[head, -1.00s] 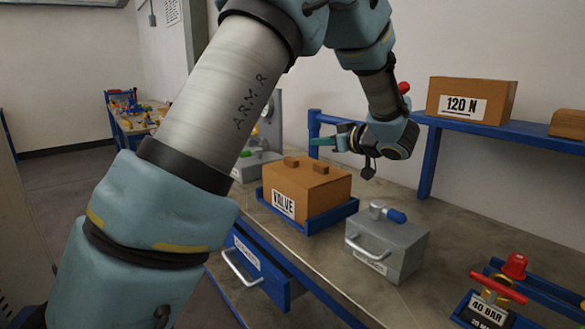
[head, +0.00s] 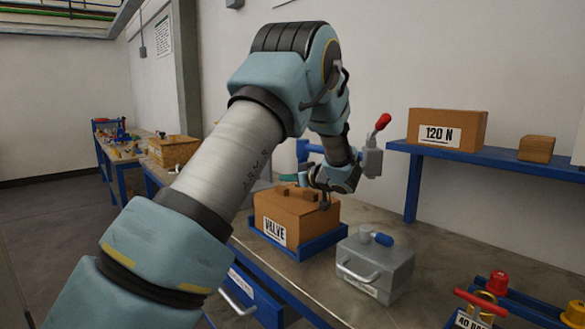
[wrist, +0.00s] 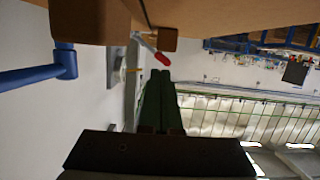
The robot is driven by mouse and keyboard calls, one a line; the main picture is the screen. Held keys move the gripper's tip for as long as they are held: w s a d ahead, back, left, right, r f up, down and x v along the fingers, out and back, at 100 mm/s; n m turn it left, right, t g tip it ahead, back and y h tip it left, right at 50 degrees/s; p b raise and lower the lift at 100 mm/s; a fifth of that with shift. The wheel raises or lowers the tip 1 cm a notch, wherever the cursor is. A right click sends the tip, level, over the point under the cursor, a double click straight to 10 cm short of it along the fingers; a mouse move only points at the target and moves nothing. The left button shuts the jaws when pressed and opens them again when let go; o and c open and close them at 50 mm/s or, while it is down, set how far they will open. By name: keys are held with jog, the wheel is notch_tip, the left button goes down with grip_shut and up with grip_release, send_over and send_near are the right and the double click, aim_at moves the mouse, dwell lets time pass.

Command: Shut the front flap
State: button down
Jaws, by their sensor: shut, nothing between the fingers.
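My gripper (head: 288,177) is shut and empty, its green fingers just above the back-left top of the brown carton (head: 298,219) labelled VALVE. The shut green fingers (wrist: 160,100) also show in the wrist view, pointing past the carton's brown surface (wrist: 220,12). Small brown blocks stick up from the carton's top. No raised flap can be made out clearly. The carton sits in a blue tray (head: 310,246). A grey box (head: 380,270) with a front handle and a blue-gripped lever on top stands to its right. Part of the carton's top is hidden by my wrist.
A blue drawer (head: 250,290) with a pale handle projects from the bench front. A blue shelf (head: 480,158) carries a 120 N box (head: 447,130) and a small wooden block (head: 537,149). Red-handled valve fittings (head: 483,300) stand at front right. Bench top beyond the grey box is clear.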

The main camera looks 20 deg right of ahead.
aim_at(285, 197)
jog(key=shift+f, duration=0.75)
jog(key=shift+w+f+p, duration=0.1)
jog(key=shift+f+p, duration=0.3)
jog(key=shift+p, duration=0.4)
jog(key=shift+f, duration=0.3)
jog(key=shift+r, duration=0.1)
